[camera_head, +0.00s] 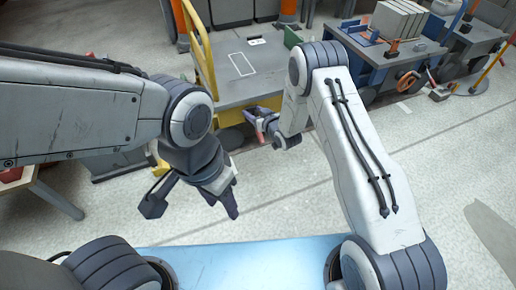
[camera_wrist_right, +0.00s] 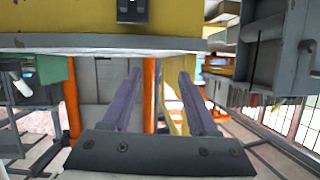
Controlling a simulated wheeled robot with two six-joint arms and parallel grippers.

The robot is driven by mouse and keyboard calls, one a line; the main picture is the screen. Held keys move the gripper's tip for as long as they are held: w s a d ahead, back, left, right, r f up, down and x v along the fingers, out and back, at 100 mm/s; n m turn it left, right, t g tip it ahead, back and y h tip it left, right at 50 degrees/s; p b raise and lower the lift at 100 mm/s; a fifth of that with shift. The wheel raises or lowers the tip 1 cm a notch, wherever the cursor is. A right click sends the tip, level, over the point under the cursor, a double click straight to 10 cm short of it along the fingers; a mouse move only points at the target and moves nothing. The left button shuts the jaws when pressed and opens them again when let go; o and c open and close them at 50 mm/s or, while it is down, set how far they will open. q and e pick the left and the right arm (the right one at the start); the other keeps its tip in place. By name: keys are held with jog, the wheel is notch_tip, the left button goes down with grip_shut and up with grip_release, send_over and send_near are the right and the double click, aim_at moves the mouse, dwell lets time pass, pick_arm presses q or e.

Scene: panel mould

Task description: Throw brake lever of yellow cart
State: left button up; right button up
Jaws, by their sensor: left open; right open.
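The yellow cart has a yellow tube handle (camera_head: 203,48) and a flat grey deck (camera_head: 235,82) in the upper middle of the head view. My right gripper (camera_head: 260,113) is at the cart's near edge, its fingers partly hidden by the wrist. A small red part (camera_head: 259,134) shows right beside it; I cannot tell if this is the brake lever. In the right wrist view my right gripper (camera_wrist_right: 160,72) is open with nothing between its fingers, below a yellow panel (camera_wrist_right: 75,18). My left gripper (camera_head: 228,203) is open and empty over the floor, well short of the cart.
A blue-grey workbench (camera_head: 385,70) with stacked pale panels (camera_head: 402,18) stands at the upper right. Orange posts (camera_wrist_right: 151,90) show behind my right fingers. A wooden-topped table (camera_head: 40,188) is at the left. The floor (camera_head: 310,190) between me and the cart is clear.

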jog(key=t+b, duration=0.2)
jog(key=b, duration=0.3)
send_near(258, 133)
jog(key=w+a+r, duration=0.2)
jog(key=w+r, duration=0.1)
jog(key=w, duration=0.1)
jog(key=shift+m+t+y, duration=0.7)
jog(key=shift+t, duration=0.2)
jog(key=s+f+b, duration=0.1)
jog(key=f, duration=0.1)
jog(key=d+f+b, duration=0.1)
jog(key=f, duration=0.1)
jog(key=s+d+f+b, duration=0.1)
jog(key=f+b, duration=0.1)
jog(key=f, duration=0.1)
jog(key=shift+s+d, duration=0.2)
jog(key=shift+s, duration=0.1)
jog(key=b+x, duration=0.5)
jog(key=x, duration=0.4)
jog(key=shift+b, duration=0.3)
pick_arm(q)
notch_tip(258, 133, down, 18)
pick_arm(e)
jog(key=shift+w+a+r, duration=0.15)
jog(key=shift+w+a, duration=0.1)
jog(key=shift+w, duration=0.35)
grip_shut()
